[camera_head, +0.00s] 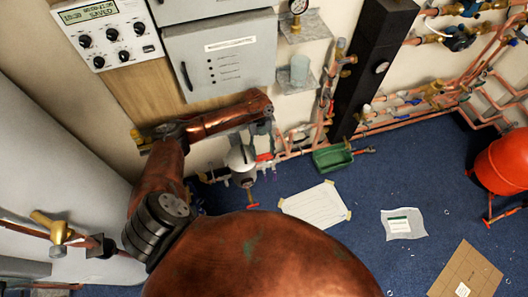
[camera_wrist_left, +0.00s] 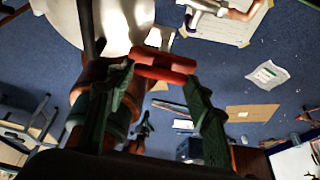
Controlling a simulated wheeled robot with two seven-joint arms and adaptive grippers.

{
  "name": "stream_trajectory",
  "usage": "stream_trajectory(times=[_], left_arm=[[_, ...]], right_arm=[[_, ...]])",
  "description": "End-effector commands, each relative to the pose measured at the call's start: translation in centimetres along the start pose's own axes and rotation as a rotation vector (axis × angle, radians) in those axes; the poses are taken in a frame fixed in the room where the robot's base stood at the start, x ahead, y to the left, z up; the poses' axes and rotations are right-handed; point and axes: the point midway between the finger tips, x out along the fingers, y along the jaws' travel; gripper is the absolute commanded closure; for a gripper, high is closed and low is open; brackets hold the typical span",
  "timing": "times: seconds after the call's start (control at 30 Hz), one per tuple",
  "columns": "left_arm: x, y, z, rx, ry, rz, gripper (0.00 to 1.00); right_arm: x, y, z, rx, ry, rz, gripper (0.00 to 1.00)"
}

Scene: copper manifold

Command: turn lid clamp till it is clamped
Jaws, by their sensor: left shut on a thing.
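The lid clamp shows as a red handle (camera_wrist_left: 165,62) in the left wrist view, lying crosswise between the green fingers of my left gripper (camera_wrist_left: 162,76). The gripper is shut on this handle. Beside it is a pale rounded vessel (camera_wrist_left: 116,22). In the head view my left gripper (camera_head: 263,138) reaches in from the left and points down beside the white and grey vessel (camera_head: 241,158). A bit of the red handle (camera_head: 264,157) shows just below the fingers. The clamp's pivot and seat are hidden, so I cannot tell how far it is turned. My right gripper is not in view.
Copper pipes (camera_head: 295,152) run along the wall behind the vessel. A green tray (camera_head: 332,159) stands right of it, and a paper sheet (camera_head: 316,204) lies on the blue floor. A black column (camera_head: 372,65) rises behind. A grey cabinet (camera_head: 222,60) hangs above my arm.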

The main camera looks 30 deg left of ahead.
Motion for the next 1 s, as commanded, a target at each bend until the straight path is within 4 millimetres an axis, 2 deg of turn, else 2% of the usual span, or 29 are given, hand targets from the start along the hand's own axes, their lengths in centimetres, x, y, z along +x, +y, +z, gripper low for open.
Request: stream_trajectory(times=[0.07, 0.1, 0.3, 0.67, 1.0], left_arm=[[0.6, 0.2, -0.4, 0.006, 0.011, 0.007, 0.77], [0.6, 0.2, -0.4, 0.005, 0.010, 0.007, 0.50], [0.3, 0.1, -0.2, 0.003, 0.006, 0.004, 0.36], [-0.4, 0.0, 0.0, 0.001, 0.001, 0.001, 0.35], [-5.6, 0.0, -0.1, 0.002, 0.002, 0.000, 0.35]], right_arm=[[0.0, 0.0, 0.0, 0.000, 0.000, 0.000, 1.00], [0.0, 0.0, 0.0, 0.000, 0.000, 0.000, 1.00], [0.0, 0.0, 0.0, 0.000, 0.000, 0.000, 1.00], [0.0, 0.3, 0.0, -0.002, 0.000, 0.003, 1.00], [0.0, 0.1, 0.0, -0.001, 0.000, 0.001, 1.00]])
